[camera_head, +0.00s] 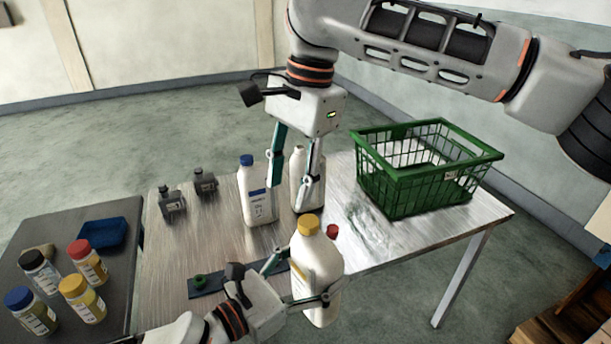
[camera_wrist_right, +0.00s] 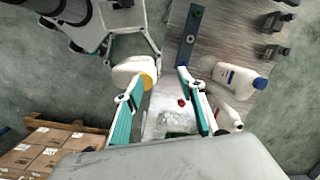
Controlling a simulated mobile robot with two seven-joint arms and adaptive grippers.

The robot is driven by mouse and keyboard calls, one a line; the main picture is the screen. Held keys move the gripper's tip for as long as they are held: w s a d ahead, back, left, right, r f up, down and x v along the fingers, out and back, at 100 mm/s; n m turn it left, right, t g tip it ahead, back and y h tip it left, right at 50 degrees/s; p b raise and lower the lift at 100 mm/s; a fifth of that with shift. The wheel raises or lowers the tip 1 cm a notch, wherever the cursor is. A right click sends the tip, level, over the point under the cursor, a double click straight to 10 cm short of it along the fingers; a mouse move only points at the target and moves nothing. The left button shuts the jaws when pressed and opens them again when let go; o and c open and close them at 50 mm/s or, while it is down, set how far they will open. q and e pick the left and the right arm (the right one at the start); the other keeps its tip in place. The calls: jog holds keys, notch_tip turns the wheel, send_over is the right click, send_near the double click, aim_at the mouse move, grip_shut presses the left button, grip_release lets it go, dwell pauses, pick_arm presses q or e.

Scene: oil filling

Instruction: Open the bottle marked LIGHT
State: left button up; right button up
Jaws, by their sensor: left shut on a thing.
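A white bottle (camera_head: 315,262) with a yellow cap (camera_head: 308,225) is held in my left gripper (camera_head: 302,284) above the table's front edge. My left gripper is shut around its body. No marking is legible on it. It also shows in the right wrist view (camera_wrist_right: 128,70), with its yellow cap (camera_wrist_right: 148,81) towards my right gripper. My right gripper (camera_head: 288,189) is open and empty, its fingers pointing down over the table. In the right wrist view my right gripper (camera_wrist_right: 153,83) has its fingers spread wide.
A blue-capped white bottle (camera_head: 258,200) and an uncapped white bottle (camera_head: 297,165) stand behind on the metal table (camera_head: 215,235). A loose red cap (camera_head: 332,231) lies nearby. A green basket (camera_head: 420,205) stands right; several small jars (camera_head: 83,300) stand on a dark table at left.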

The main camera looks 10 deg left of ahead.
aim_at(306, 220)
jog(key=shift+s+d+r+h, duration=0.1)
jog(key=shift+d+r+h, duration=0.2)
jog(key=shift+d+h, duration=0.15)
jog(key=shift+s+d+r+h, duration=0.1)
jog(key=shift+d+r+h, duration=0.2)
jog(key=shift+d, duration=0.2)
jog(key=shift+d+m+h, duration=0.25)
jog(key=shift+m, duration=0.05)
jog(key=shift+d+f, duration=0.1)
jog(key=shift+d, duration=0.05)
jog(key=shift+f, duration=3.8)
